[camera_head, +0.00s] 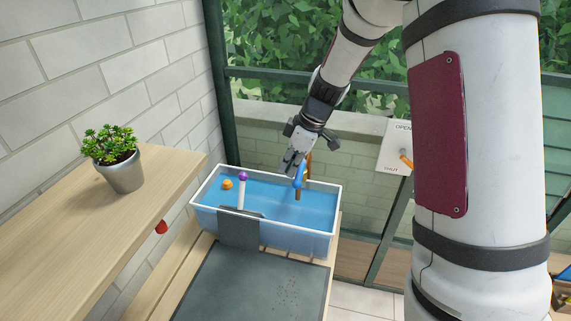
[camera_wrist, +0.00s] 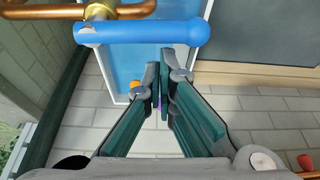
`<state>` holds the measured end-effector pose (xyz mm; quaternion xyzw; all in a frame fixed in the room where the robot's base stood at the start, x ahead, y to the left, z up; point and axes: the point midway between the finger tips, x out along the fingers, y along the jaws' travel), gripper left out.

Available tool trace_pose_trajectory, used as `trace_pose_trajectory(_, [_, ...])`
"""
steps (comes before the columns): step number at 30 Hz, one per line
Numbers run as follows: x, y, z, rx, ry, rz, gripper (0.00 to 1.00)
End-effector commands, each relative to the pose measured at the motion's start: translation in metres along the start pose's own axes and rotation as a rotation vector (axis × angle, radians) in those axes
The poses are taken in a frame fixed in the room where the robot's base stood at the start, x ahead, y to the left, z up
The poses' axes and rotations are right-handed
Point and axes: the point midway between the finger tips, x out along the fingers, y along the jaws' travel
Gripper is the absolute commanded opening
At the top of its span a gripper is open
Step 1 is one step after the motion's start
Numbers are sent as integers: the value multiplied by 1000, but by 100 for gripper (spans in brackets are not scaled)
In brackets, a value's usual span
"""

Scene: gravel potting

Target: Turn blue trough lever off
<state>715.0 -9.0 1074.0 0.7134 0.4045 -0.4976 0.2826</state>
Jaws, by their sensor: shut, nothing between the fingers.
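The blue lever (camera_head: 299,176) is a smooth bar beside a copper pipe at the back right of the trough (camera_head: 333,209). In the wrist view the lever (camera_wrist: 140,32) lies crosswise near the top, next to the copper pipe (camera_wrist: 80,11). My gripper (camera_head: 292,165) is just above and to the left of the lever in the head view. Its fingers (camera_wrist: 160,80) are shut with nothing between them, pointing at the lever's right part. I cannot tell whether the fingertips touch it. The trough is white-rimmed and holds blue water.
An orange ball (camera_head: 227,184) and a purple-topped white post (camera_head: 243,177) are in the trough. A dark board (camera_head: 245,285) lies in front. A potted plant (camera_head: 119,165) stands on the left wooden shelf. A panel marked OPEN (camera_head: 395,145) with an orange handle is at right.

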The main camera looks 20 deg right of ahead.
Motion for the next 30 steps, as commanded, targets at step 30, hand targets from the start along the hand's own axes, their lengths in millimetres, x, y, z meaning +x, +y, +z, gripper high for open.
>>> trace_pose_trajectory(30, [-3,-3,8,-134,1,-49,0])
